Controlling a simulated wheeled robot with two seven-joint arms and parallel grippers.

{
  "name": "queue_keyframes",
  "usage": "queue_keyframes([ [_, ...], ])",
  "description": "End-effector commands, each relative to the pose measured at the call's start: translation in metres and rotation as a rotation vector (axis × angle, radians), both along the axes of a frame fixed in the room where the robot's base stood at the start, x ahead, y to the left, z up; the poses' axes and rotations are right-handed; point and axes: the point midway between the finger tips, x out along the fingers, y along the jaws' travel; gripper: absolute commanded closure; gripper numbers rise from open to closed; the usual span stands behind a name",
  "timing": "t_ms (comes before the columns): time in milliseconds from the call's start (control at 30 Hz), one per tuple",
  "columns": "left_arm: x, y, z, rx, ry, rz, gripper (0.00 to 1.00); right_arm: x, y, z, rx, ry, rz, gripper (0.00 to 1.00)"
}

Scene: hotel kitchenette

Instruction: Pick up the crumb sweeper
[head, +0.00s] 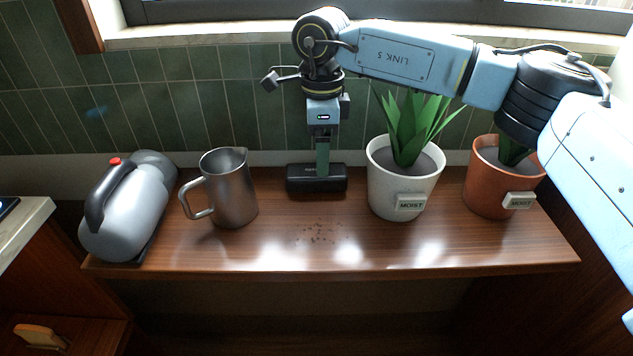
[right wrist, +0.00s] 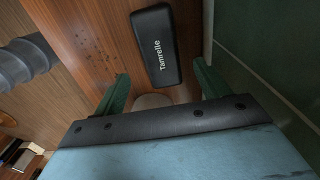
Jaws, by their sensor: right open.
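The crumb sweeper (head: 316,183) is a small black box lying on the wooden shelf near the tiled wall. In the right wrist view the black sweeper (right wrist: 154,45), with pale lettering, lies ahead of the fingers. My right gripper (head: 322,158) points down above the sweeper, its green fingers overlapping the box's top edge in the head view. In the right wrist view the gripper (right wrist: 161,78) is open and empty, with its fingers spread wider than the sweeper. I see no contact. My left gripper is not in view.
A white pot (head: 400,190) and a terracotta pot (head: 487,185), both with plants, stand right. Crumbs (head: 322,233) lie on the shelf (head: 290,258) before the sweeper. The tiled wall (head: 225,125) is close behind.

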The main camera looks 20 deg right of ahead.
Motion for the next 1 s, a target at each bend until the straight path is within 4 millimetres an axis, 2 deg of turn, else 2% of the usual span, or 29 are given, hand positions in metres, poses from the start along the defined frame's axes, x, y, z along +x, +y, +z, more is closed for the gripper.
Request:
queue_keyframes([
  [33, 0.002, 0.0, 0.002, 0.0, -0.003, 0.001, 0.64, 0.0, 0.0, -0.008, 0.0, 0.001, 0.0, 0.25],
  [267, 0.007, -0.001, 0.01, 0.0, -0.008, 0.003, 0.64, 0.0, 0.0, -0.023, 0.0, 0.0, 0.0, 0.25],
  [600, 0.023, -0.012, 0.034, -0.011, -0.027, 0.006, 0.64, 0.001, -0.003, -0.066, 0.001, 0.001, 0.0, 0.25],
  [867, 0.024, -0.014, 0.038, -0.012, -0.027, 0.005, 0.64, 0.002, -0.002, -0.069, 0.001, 0.0, 0.001, 0.25],
  [900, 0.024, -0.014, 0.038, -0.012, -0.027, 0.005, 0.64, 0.002, -0.002, -0.068, 0.001, 0.0, 0.001, 0.27],
  [1000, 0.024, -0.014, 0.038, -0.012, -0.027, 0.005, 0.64, 0.002, -0.002, -0.068, 0.001, 0.0, 0.001, 0.4],
])
